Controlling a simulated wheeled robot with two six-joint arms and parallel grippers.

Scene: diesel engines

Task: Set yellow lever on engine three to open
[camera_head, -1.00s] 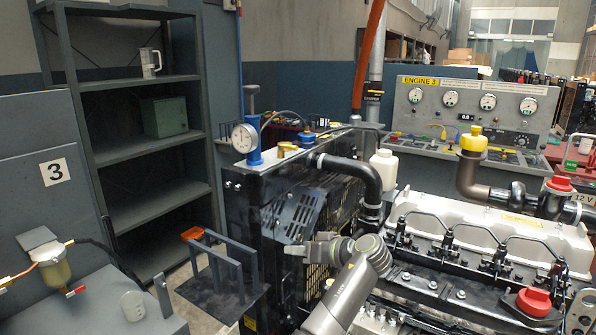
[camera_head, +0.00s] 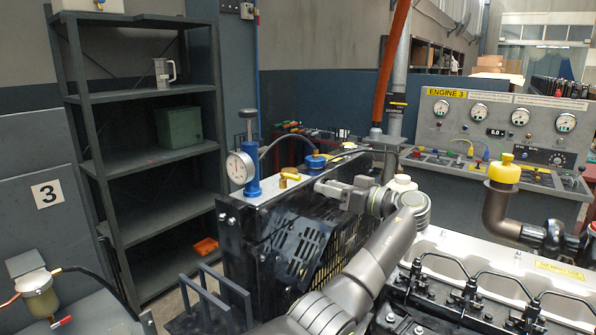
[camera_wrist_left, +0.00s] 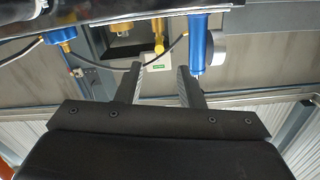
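The yellow lever (camera_head: 289,174) is small and sits on the top edge of engine three's black radiator housing (camera_head: 262,240), between the blue-based gauge (camera_head: 240,168) and a blue-capped fitting (camera_head: 316,160). In the left wrist view the yellow lever (camera_wrist_left: 158,44) shows above the gap between my fingertips, apparently not touched. My left gripper (camera_head: 320,186) is just right of the lever in the head view, above the housing. Its two fingers (camera_wrist_left: 160,70) are apart with nothing between them. The lever's exact setting is too small to tell. My right gripper is out of view.
A blue cylinder (camera_wrist_left: 200,42) stands close beside the lever. A thin dark hose arches from the gauge to the blue-capped fitting. The Engine 3 panel (camera_head: 500,119) is behind at right. Shelves (camera_head: 150,95) stand at back left.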

